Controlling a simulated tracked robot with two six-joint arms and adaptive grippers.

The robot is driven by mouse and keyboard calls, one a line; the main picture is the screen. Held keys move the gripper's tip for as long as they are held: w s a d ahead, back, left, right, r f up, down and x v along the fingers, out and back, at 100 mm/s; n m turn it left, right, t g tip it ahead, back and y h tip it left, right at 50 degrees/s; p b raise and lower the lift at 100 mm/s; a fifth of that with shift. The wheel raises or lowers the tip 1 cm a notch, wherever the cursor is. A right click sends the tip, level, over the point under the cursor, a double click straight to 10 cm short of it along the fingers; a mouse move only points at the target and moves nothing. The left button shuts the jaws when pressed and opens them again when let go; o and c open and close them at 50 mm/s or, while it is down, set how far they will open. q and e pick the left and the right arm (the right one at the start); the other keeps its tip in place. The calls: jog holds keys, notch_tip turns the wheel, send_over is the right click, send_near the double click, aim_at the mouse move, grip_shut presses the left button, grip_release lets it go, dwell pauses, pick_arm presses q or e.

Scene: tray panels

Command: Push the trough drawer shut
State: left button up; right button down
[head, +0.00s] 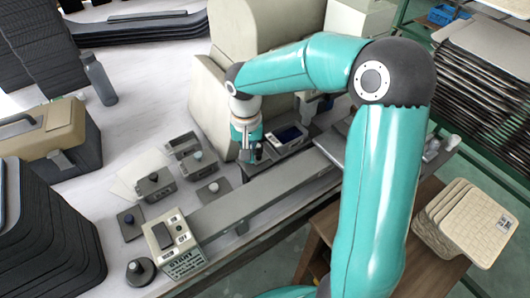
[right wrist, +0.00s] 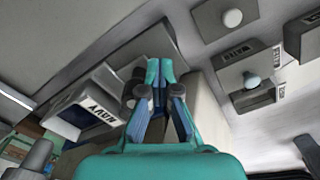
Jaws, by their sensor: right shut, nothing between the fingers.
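My right gripper (head: 250,154) points down beside a grey open-topped unit (head: 286,139) with a dark blue inside, near the foot of the big beige machine. In the right wrist view its fingers (right wrist: 158,74) are together and empty. There the unit, labelled NAVY (right wrist: 98,106), lies just left of the fingers. A dark grey flat part (right wrist: 150,45) lies beyond the fingertips; contact cannot be told. Which part is the trough drawer, and how far it stands open, I cannot tell for sure. My left gripper is not in view.
Several small grey knobbed boxes (head: 156,186) stand left of the gripper. The beige machine (head: 208,100) stands close behind.

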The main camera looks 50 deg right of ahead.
aim_at(259, 145)
jog(key=shift+d, duration=0.2)
dwell(0.3)
jog(key=shift+s+d, duration=0.25)
jog(key=shift+d, duration=0.75)
jog(key=shift+s+d, duration=0.25)
jog(key=shift+d, duration=0.75)
jog(key=shift+a, duration=0.15)
jog(key=shift+w+a, duration=0.15)
jog(key=shift+a, duration=0.3)
notch_tip(259, 145, up, 7)
jog(key=p, duration=0.5)
